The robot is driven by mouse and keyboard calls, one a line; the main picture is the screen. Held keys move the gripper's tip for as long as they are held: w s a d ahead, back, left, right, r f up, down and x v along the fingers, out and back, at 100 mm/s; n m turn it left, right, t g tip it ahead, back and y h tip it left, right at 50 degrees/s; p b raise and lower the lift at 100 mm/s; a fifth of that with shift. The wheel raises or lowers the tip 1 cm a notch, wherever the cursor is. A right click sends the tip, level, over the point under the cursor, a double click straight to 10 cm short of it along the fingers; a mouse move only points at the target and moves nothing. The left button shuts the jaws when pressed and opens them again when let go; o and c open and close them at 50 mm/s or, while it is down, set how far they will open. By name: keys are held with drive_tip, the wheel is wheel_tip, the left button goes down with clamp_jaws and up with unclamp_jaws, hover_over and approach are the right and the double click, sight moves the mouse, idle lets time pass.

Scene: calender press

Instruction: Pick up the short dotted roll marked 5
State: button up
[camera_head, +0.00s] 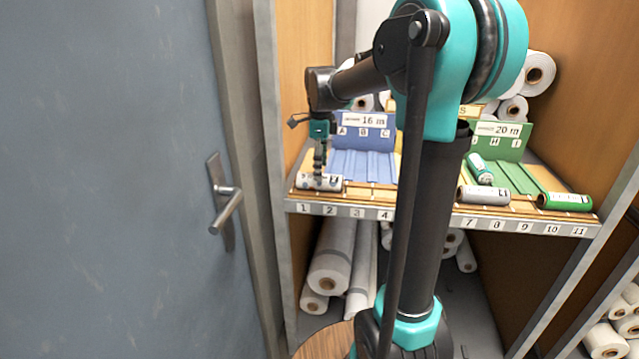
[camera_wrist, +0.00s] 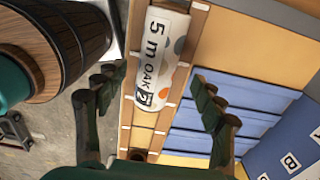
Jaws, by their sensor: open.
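A short white roll with orange and grey dots lies on the front ledge of the shelf, above numbers 1 and 2. In the head view the roll (camera_head: 308,182) is partly hidden by my gripper (camera_head: 319,172), which points down at it. My gripper (camera_wrist: 160,85) is open, with one finger on each side of the roll's line. The roll lies between and beyond the fingertips; I cannot tell whether they touch it.
A blue tray (camera_head: 361,163) lettered A, B, C stands behind the roll. A grey roll (camera_head: 484,195) and a green roll (camera_head: 564,201) lie farther right on the ledge. A green-white roll (camera_head: 480,169) lies in the green tray (camera_head: 519,177). A door (camera_head: 110,180) fills the left.

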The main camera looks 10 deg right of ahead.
drive_tip(key=shift+s+f, duration=0.15)
drive_tip(key=shift+f, duration=1.6)
drive_tip(key=c, duration=1.3)
